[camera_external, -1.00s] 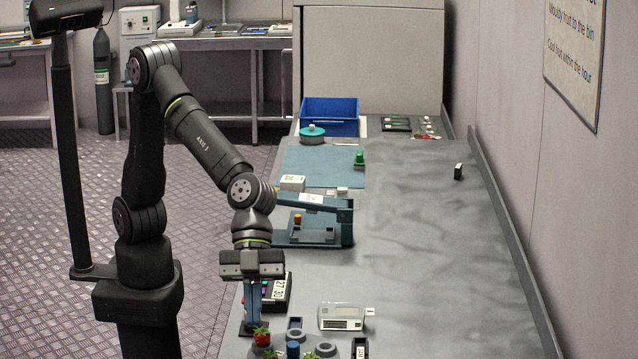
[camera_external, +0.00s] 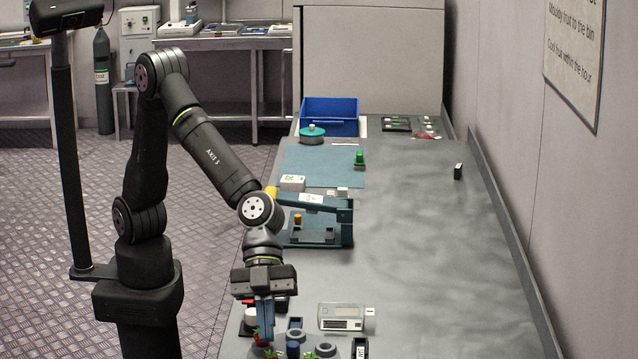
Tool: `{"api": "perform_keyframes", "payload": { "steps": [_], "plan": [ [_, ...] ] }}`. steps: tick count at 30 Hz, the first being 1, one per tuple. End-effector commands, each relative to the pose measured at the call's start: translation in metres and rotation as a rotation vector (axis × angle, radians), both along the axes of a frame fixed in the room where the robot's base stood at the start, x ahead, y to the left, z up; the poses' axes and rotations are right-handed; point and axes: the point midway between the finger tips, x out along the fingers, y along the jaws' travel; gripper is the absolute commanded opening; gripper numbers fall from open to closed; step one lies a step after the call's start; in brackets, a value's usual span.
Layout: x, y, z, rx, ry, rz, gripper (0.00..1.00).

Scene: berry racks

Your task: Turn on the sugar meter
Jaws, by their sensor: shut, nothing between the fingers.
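My gripper (camera_external: 266,338) points down at the near end of the bench, its blue fingers shut and empty. It is among small items, close to a strawberry (camera_external: 257,339); I cannot tell if they touch. A pale boxy device with window-like panels (camera_external: 341,317) lies to the right of my gripper, apart from it. A dark device (camera_external: 284,303) is mostly hidden behind my gripper. I cannot tell which of them is the sugar meter, and no lit display shows now.
A blue frame-like stand (camera_external: 347,225) is behind my gripper. A blue bin (camera_external: 330,112) stands far back. The bench's right side is mostly clear.

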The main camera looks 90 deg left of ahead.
Motion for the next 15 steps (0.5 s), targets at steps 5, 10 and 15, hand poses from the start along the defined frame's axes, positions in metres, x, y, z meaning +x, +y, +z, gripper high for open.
{"api": "perform_keyframes", "payload": {
  "steps": [5, 10, 15],
  "plan": [
    [0.003, -0.025, -0.025, 0.001, 0.001, -0.002, 0.0],
    [0.005, -0.046, -0.046, 0.001, 0.001, -0.001, 0.0],
    [0.009, -0.048, -0.071, 0.002, 0.003, 0.002, 0.0]
  ]
}}
